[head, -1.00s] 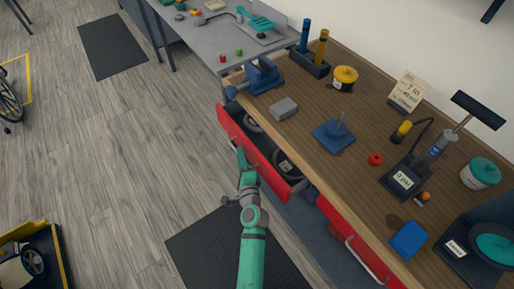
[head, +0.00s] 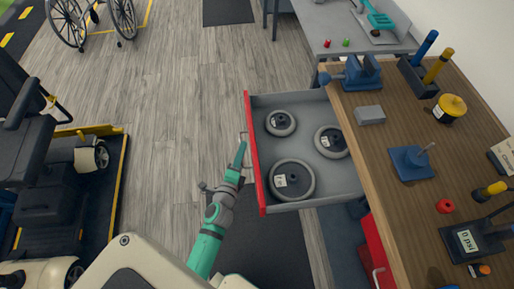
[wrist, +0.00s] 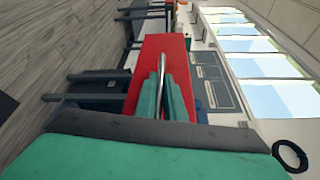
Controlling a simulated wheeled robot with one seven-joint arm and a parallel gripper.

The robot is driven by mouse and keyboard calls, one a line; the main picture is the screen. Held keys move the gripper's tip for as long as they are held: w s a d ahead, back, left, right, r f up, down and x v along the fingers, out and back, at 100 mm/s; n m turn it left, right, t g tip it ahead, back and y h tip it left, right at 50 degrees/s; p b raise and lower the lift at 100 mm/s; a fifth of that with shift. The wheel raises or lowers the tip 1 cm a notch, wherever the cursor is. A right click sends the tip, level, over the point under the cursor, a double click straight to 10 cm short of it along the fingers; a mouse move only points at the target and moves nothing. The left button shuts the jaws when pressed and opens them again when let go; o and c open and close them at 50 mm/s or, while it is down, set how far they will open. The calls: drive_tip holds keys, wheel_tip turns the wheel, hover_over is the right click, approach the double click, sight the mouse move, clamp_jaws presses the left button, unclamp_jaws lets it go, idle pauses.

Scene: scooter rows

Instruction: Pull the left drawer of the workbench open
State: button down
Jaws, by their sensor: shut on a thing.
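The left drawer (head: 347,183) of the workbench (head: 392,190) stands far out to the left of the bench in the head view. Its red front (head: 254,160) faces my arm, and its grey inside shows. My gripper (head: 242,150) is at the outer side of that front, on the drawer's handle. In the wrist view the green fingers of my gripper (wrist: 163,92) are closed around the silver handle (wrist: 160,70) in front of the red panel. Three dark wheels lie in the drawer, one of them the large wheel (head: 292,180).
A second red drawer (head: 373,245) is nearer along the bench and looks closed. A blue vise (head: 362,73) and a grey block (head: 370,115) are on the bench top. A scooter (head: 45,165) on a yellow-edged platform stands at the left. Grey floor (head: 165,120) between is clear.

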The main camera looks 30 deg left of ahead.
drive_tip(key=shift+s+a, duration=0.8)
drive_tip(key=shift+a, duration=0.15)
drive_tip(key=c, duration=1.8)
unclamp_jaws()
drive_tip(key=shift+c, duration=0.2)
drive_tip(key=f+v, duration=0.1)
drive_tip(key=v, duration=0.9)
drive_tip(key=shift+s+r, duration=0.4)
drive_tip(key=shift+r, duration=0.05)
